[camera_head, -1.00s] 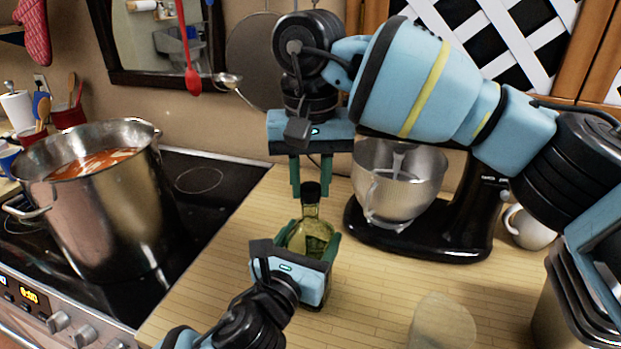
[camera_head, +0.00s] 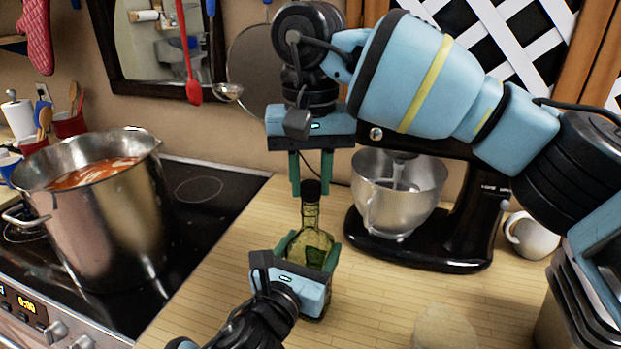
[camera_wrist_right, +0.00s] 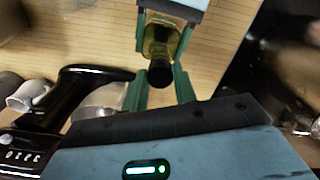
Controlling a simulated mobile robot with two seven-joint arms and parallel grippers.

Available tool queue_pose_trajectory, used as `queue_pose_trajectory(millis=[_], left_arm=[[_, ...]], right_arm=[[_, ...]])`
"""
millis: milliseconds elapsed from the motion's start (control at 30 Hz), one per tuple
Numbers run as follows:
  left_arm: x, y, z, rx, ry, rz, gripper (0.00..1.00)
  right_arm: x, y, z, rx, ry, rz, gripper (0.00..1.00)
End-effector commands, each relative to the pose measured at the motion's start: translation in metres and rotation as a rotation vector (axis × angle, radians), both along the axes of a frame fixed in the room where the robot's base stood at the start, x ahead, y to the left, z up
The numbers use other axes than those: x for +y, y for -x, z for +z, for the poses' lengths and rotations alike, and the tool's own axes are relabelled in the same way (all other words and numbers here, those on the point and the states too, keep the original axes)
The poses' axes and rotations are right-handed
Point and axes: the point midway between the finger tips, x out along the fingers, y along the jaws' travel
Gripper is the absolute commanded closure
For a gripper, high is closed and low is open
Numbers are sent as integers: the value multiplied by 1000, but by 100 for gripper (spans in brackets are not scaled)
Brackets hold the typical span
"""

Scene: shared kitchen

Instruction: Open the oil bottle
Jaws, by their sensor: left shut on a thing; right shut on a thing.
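The oil bottle (camera_head: 312,243) is greenish-yellow glass with a black cap (camera_head: 311,189) and stands upright over the wooden counter. My left gripper (camera_head: 309,250) is shut on the bottle's body from the front, hiding its lower part. My right gripper (camera_head: 311,190) points down from above and is shut on the black cap, with a green finger on either side. In the right wrist view the cap (camera_wrist_right: 160,73) shows between my right fingers (camera_wrist_right: 159,85), with the bottle (camera_wrist_right: 160,38) behind it. The cap appears to be on the bottle's neck.
A stand mixer (camera_head: 470,215) with a metal bowl (camera_head: 399,190) stands just right of the bottle. A large pot (camera_head: 105,220) of red soup is on the stove at left. A white mug (camera_head: 532,237) is farther right. The counter front (camera_head: 380,305) is mostly clear.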

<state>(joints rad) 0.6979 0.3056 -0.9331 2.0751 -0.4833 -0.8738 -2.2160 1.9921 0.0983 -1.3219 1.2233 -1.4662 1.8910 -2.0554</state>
Motion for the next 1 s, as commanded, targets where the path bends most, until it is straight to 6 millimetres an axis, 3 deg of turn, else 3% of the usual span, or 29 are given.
queue_pose_trajectory(millis=[267,600,800,833,1000], left_arm=[[0,0,-2,3,-1,0,97],[0,0,-2,3,-1,0,97],[0,0,-2,3,-1,0,97],[0,0,-2,3,-1,0,31],[0,0,-1,2,-1,0,8]], right_arm=[[0,0,5,-1,0,0,100],[0,0,39,-1,-1,-1,100],[0,0,40,0,0,0,100],[0,0,40,0,0,0,100],[0,0,40,0,0,0,100]])
